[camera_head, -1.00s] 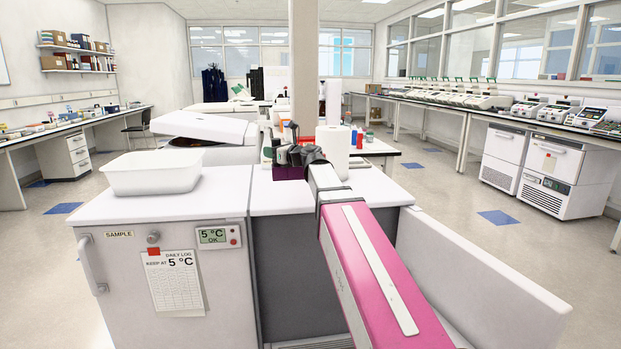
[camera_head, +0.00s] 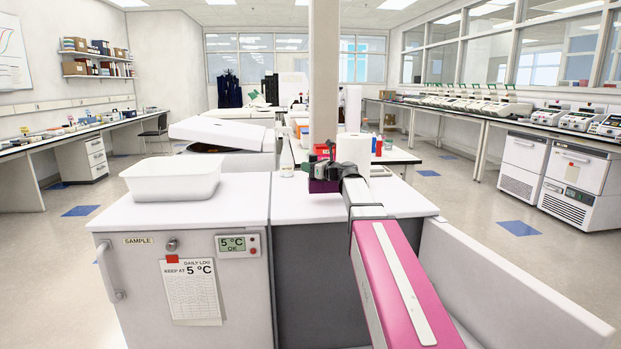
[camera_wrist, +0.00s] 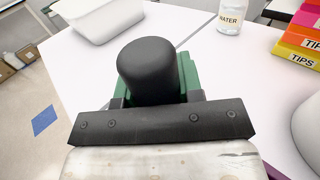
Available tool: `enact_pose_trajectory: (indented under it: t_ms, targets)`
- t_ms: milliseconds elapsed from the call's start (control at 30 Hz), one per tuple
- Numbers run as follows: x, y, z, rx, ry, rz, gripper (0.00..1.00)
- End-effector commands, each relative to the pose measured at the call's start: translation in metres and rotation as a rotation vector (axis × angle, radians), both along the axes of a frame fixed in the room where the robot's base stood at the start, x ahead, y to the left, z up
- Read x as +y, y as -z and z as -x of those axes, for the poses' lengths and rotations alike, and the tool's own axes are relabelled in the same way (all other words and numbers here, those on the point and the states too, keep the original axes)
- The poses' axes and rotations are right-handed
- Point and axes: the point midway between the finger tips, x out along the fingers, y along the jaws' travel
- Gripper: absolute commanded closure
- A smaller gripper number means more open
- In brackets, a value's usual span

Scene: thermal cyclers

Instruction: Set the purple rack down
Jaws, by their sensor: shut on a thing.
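The purple rack (camera_head: 322,186) is small and dark purple in the head view. It sits low at the white worktop, just under my gripper (camera_head: 322,168). My gripper is shut on it, and the dark jaws hide its upper part. I cannot tell whether its underside touches the worktop. In the wrist view, a black rounded part and green pieces of my gripper (camera_wrist: 150,85) fill the middle above the white worktop. Only a thin purple edge shows at the lower right there, and most of the rack is hidden.
A white tub (camera_head: 172,181) stands on the left worktop. A clear water bottle (camera_head: 287,160) stands behind the rack, also in the wrist view (camera_wrist: 229,17). A paper roll (camera_head: 353,152) stands behind my arm. Tip boxes (camera_wrist: 300,42) lie at the right. Worktop left of the rack is clear.

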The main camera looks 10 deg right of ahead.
Motion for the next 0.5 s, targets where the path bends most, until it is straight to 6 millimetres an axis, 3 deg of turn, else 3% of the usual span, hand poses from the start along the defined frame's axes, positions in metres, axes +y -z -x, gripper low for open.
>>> enact_pose_trajectory:
  t_ms: [167, 500]
  targets:
    - [-0.003, 0.007, -0.001, 0.000, -0.001, 0.000, 1.00]
    - [-0.003, 0.043, -0.001, 0.000, 0.000, 0.000, 1.00]
